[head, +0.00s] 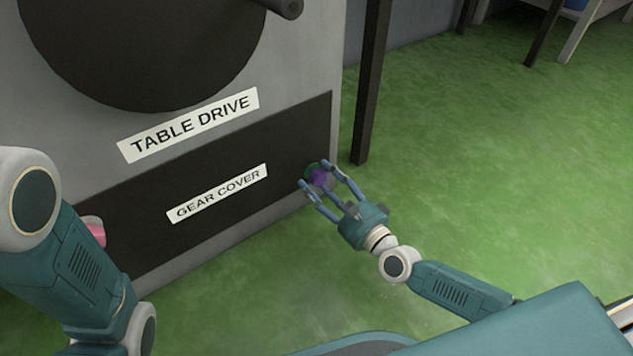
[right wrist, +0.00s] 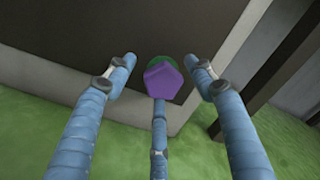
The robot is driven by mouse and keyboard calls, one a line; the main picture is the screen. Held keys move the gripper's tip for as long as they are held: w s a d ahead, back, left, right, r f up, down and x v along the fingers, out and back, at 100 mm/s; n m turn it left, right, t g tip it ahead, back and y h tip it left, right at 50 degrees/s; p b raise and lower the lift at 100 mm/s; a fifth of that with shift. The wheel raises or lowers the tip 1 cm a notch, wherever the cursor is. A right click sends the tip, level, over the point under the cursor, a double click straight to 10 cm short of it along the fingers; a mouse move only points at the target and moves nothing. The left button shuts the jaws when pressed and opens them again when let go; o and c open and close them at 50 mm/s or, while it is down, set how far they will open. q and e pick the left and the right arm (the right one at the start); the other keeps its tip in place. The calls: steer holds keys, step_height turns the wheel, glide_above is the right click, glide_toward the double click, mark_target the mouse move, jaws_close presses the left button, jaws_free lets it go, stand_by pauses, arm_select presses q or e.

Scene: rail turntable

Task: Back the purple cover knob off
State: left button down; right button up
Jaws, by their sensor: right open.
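The purple cover knob (head: 319,177) sits at the right end of the dark gear cover (head: 150,245), with a green part behind it. In the right wrist view the knob (right wrist: 166,84) is a faceted purple shape in front of the green piece (right wrist: 187,66). My right gripper (head: 326,174) is open at the knob. In the wrist view its fingers (right wrist: 164,75) stand on both sides of the knob and one below, with gaps at the sides. Whether the lower finger touches the knob I cannot tell. My left arm shows at the left, but its gripper is out of view.
A pink knob (head: 95,231) shows at the cover's left end, partly behind my left arm. A dark post (head: 369,85) stands just right of the cabinet. Above the cover are the TABLE DRIVE label (head: 190,125) and a large dark wheel (head: 140,40). Green floor is clear at right.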

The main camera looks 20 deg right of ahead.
steer(key=shift+x, duration=1)
steer(key=shift+c, duration=0.2)
steer(key=c, duration=0.8)
steer(key=shift+c, duration=1.4)
steer(key=shift+r, duration=0.1)
